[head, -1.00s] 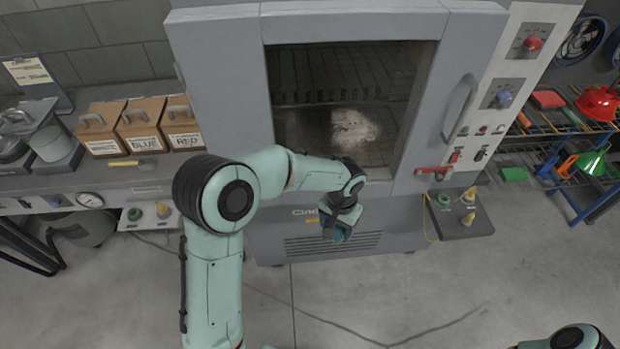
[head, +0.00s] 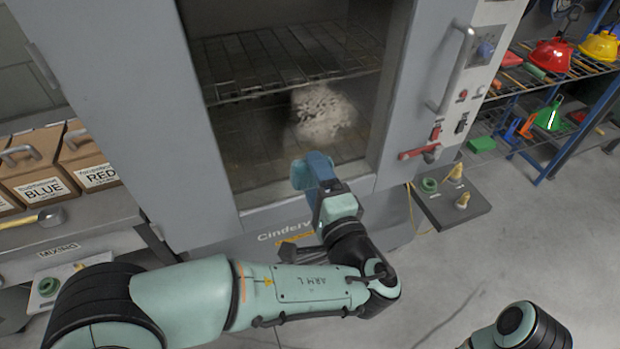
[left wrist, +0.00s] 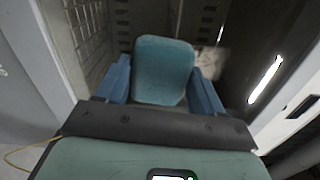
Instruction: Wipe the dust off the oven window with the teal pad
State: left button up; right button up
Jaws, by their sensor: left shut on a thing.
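The oven window (head: 240,150) is a dark pane in the grey oven front, with racks visible behind it. A pale dust patch (head: 323,112) lies on its lower right part. My left gripper (head: 313,170) is at the window's lower edge, below and slightly left of the dust. It is shut on the teal pad (left wrist: 163,68), which sits between its blue fingers in the left wrist view. In the head view the pad is mostly hard to separate from the fingers. I cannot tell whether the pad touches the glass. My right gripper is out of view.
A vertical door handle (head: 452,70) and a red lever (head: 420,152) stick out right of the window. Labelled boxes (head: 100,160) and a scoop (head: 35,219) are on the left counter. A rack (head: 575,135) with coloured funnels stands at right.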

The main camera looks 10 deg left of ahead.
aim_at(294, 137)
pick_arm(q)
jog(key=shift+w+a+r+p, duration=0.15)
jog(key=shift+w+a+p, duration=0.2)
jog(key=shift+w, duration=0.2)
jog(key=p+x, duration=0.1)
jog(key=x, duration=0.3)
jog(key=shift+w+a, duration=0.1)
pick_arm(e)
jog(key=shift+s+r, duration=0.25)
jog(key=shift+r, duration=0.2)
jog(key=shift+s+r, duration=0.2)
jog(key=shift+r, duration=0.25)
pick_arm(q)
jog(key=shift+x, duration=1.45)
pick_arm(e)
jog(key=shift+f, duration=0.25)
